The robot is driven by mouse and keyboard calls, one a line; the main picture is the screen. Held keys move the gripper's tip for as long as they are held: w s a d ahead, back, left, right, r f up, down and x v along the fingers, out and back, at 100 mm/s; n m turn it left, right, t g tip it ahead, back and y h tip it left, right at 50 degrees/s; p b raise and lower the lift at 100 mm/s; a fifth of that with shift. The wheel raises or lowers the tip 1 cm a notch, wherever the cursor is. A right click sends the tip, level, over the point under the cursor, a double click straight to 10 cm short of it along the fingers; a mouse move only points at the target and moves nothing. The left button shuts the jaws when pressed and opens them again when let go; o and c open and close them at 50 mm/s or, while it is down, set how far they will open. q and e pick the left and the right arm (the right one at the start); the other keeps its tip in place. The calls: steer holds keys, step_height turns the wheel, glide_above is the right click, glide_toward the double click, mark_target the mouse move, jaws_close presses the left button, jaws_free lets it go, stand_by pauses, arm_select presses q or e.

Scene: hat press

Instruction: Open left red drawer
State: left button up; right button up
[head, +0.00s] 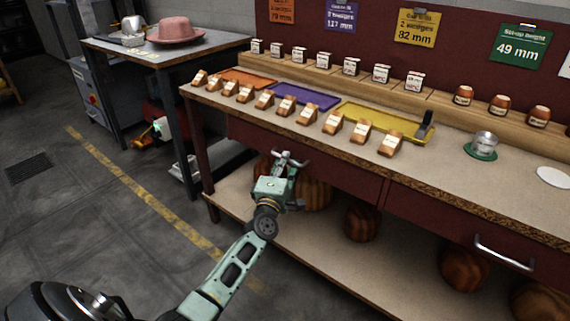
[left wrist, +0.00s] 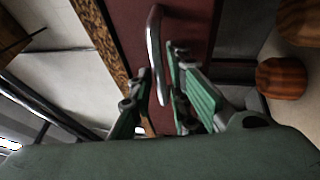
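The left red drawer (head: 345,184) is a dark red front under the workbench top, and it looks flush with the bench. In the left wrist view a silver bar handle (left wrist: 154,40) stands out from the red drawer front (left wrist: 190,22). My left gripper (head: 288,157) is in front of this drawer, fingers towards it. In the left wrist view its two green fingers (left wrist: 160,68) are apart, with the lower part of the handle between them; I cannot tell whether they touch it. My right gripper is not in view.
A second red drawer with a silver handle (head: 503,253) is at the right. Wooden blocks (head: 286,105) and coloured trays (head: 302,95) stand on the bench top. Brown round forms (head: 362,223) sit on the lower shelf (head: 300,245). Floor at the left is clear.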

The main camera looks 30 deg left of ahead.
arm_select(q)
steer(key=shift+c, duration=0.7)
jaws_close()
steer(key=shift+s, duration=0.1)
